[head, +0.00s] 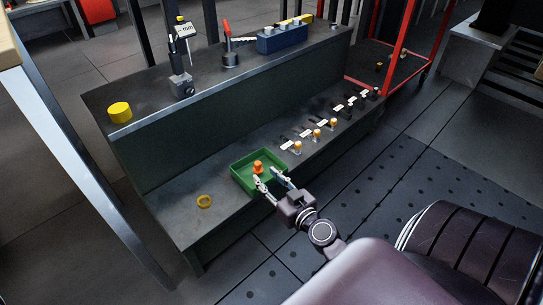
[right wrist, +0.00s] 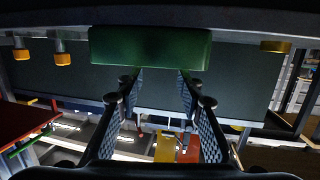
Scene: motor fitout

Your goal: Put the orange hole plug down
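The orange hole plug (head: 257,167) stands inside the green tray (head: 238,180) on the lower step of the dark bench. My right gripper (head: 266,175) is at the tray's near side, its fingers spread on the plug's near side and apart from it as far as I can see. In the right wrist view, my right gripper (right wrist: 157,78) is open with nothing between its fingers, and the green tray (right wrist: 150,48) lies beyond the tips. The plug does not show there. My left gripper is not in view.
A yellow ring (head: 204,201) lies left of the tray. Several small orange-topped parts (head: 317,134) and labels line the step to the right. The upper shelf holds a yellow cylinder (head: 120,112) and a blue block (head: 282,38). A red-framed cart (head: 403,40) stands behind right.

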